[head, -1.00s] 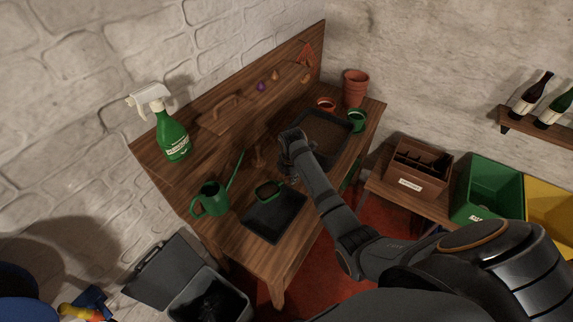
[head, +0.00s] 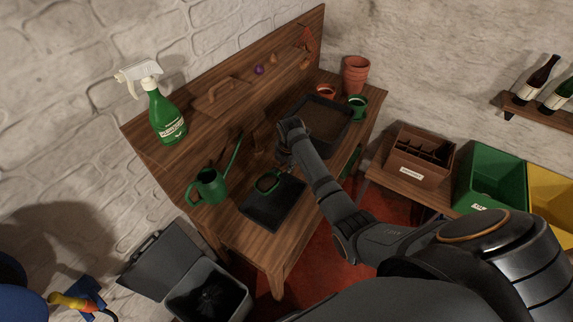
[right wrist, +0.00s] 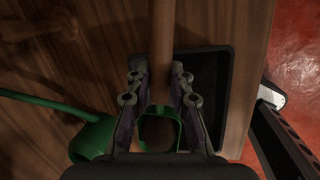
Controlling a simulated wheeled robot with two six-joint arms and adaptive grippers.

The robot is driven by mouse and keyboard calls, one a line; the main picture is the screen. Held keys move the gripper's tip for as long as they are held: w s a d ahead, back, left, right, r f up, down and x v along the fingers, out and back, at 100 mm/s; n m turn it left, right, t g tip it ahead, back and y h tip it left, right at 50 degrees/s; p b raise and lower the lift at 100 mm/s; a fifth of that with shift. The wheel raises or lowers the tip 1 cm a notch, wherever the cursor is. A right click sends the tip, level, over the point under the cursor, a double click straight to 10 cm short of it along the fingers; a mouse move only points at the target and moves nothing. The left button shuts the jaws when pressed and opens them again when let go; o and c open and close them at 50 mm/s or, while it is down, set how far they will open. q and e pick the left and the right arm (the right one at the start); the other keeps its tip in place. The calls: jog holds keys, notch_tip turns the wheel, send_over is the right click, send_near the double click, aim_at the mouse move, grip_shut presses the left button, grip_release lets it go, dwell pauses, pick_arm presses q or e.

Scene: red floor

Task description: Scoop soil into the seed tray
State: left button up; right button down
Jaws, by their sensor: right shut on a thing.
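My right gripper (head: 284,150) is shut on the wooden handle (right wrist: 162,45) of a green scoop (head: 267,182). In the right wrist view the handle runs between the fingers and the green scoop rim (right wrist: 160,112) shows below them. The inside of the scoop looks dark brown; I cannot tell how much soil is in it. The scoop hangs over the back edge of the black seed tray (head: 272,212), which also shows in the right wrist view (right wrist: 222,75). A dark bin of brown soil (head: 322,118) stands farther back on the bench. My left gripper is out of view.
A green watering can (head: 210,188) stands left of the seed tray. Terracotta pots (head: 356,75) and a green pot (head: 356,106) stand by the soil bin. A spray bottle (head: 166,117) stands on the upper ledge. An open grey bin (head: 207,292) is on the floor.

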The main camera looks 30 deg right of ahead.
jog(key=shift+f+b, duration=0.35)
jog(key=shift+f, duration=0.2)
jog(key=shift+d+f+t+b, duration=0.1)
jog(key=shift+t+b, duration=0.2)
jog(key=t+b, duration=0.1)
jog(key=t+y+b, duration=0.1)
jog(key=shift+s+r+b, duration=0.35)
jog(key=shift+r+b, duration=0.05)
jog(key=t+b, duration=0.1)
jog(key=t+y+b, duration=0.1)
jog(key=b, duration=0.1)
jog(key=t+b, duration=0.1)
jog(key=b, duration=0.1)
jog(key=shift+s+d+r+m+t, duration=0.1)
jog(key=shift+s+r+m+t, duration=0.2)
jog(key=shift+r+t, duration=0.1)
jog(key=t+b, duration=0.2)
jog(key=t+y+b, duration=0.1)
jog(key=b, duration=0.2)
jog(key=shift+s+d+t+y, duration=0.15)
jog(key=shift+s+t+y, duration=0.15)
jog(key=shift+s+t, duration=0.1)
jog(key=shift+s+d+r+t+y+b, duration=0.15)
jog(key=shift+r+t+y+b, duration=0.2)
jog(key=shift+t+b, duration=0.4)
jog(key=shift+r+m, duration=0.1)
jog(key=shift+m, duration=0.2)
